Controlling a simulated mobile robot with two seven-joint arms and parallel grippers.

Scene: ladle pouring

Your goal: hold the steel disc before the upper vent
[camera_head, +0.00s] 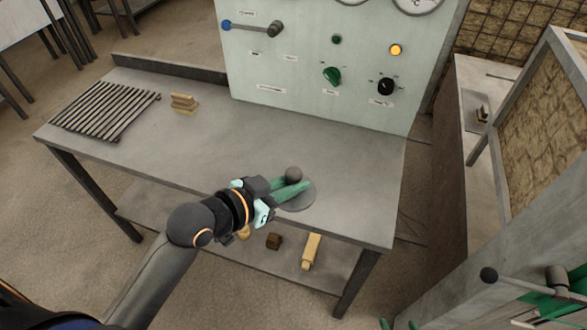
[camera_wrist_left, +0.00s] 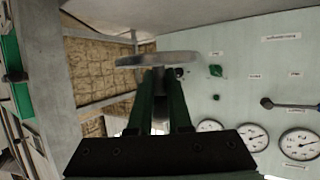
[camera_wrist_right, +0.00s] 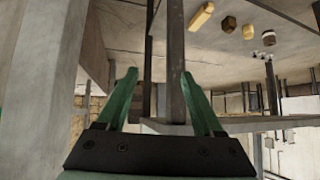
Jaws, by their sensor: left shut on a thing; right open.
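The steel disc (camera_head: 304,201) is a flat grey round plate. In the head view it shows partly behind the green fingers of my left gripper (camera_head: 289,191), over the table's front right part. In the left wrist view the disc (camera_wrist_left: 158,58) is seen nearly edge-on across the fingertips, and the left gripper is shut on its holding part, mostly hidden. A dark ball (camera_head: 293,174) shows beside the fingers. My right gripper (camera_head: 398,325) shows only its green fingertips at the bottom edge. In the right wrist view its fingers (camera_wrist_right: 163,85) are apart and empty. I cannot make out the upper vent.
A pale panel (camera_head: 310,65) with gauges, knobs and a lever stands behind the grey table (camera_head: 210,140). A slatted rack (camera_head: 105,108) and a wooden block (camera_head: 184,103) lie on the table. Blocks (camera_head: 311,251) lie on the lower shelf. A dark ball-ended handle (camera_head: 489,274) juts out at lower right.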

